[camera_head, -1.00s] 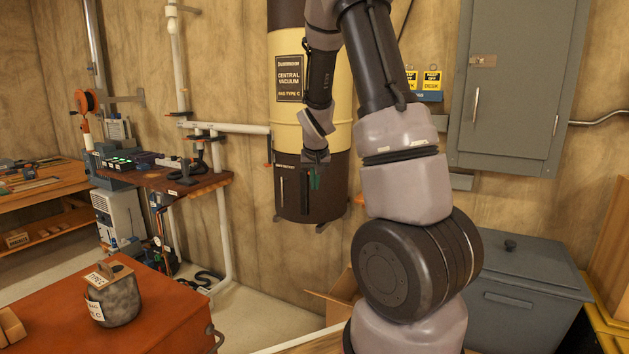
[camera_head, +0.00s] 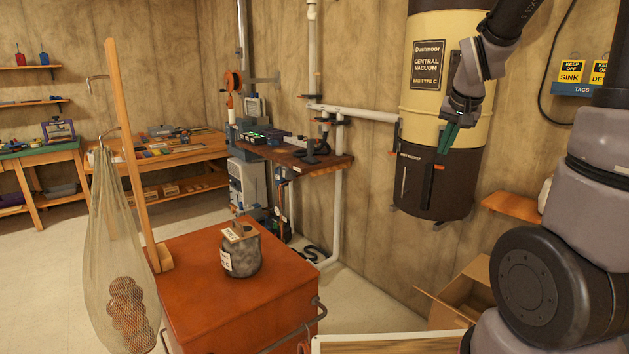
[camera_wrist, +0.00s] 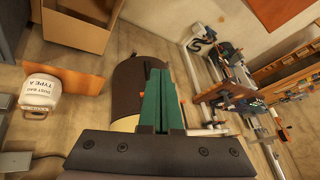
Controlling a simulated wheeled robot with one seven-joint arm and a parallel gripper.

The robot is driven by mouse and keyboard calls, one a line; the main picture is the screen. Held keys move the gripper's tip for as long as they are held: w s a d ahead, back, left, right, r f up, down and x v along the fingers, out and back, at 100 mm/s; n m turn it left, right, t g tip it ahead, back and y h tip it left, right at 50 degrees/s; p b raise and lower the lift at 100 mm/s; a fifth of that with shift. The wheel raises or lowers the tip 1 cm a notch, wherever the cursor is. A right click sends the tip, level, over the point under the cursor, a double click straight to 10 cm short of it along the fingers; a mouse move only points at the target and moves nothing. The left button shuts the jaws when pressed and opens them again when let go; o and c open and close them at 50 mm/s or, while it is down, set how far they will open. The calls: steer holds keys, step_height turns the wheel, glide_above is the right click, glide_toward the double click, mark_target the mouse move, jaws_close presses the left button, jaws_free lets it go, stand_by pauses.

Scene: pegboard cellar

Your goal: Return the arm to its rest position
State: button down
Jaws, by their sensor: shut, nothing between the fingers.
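My arm is raised at the right side of the head view. My gripper (camera_head: 447,136), with green fingers, hangs in front of the cream and dark brown vacuum canister (camera_head: 437,75). Its fingers point down and slightly left. In the wrist view my gripper (camera_wrist: 163,78) shows its green fingers together, with nothing between them. The dark lower part of the canister (camera_wrist: 133,75) shows behind the fingers there. I cannot tell the exact gap between fingers and canister.
A red-orange cabinet (camera_head: 190,318) carries a grey labelled pot (camera_head: 241,256). A net bag (camera_head: 105,250) hangs from a wooden post. An open cardboard box (camera_head: 465,300) stands below the canister, and a small shelf (camera_head: 513,206) juts from the wall. A workbench (camera_head: 290,153) stands behind the cabinet.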

steer(key=s+a+r+y, duration=0.1)
steer(key=s+a+r, duration=0.3)
steer(key=s, duration=0.5)
steer(key=s+a+r+t+y, duration=0.1)
steer(key=s+a+r, duration=0.3)
steer(key=s, duration=0.6)
steer(key=shift+s+a+r+n, duration=0.15)
steer(key=shift+s+r+n, duration=0.2)
steer(key=shift+r, duration=0.4)
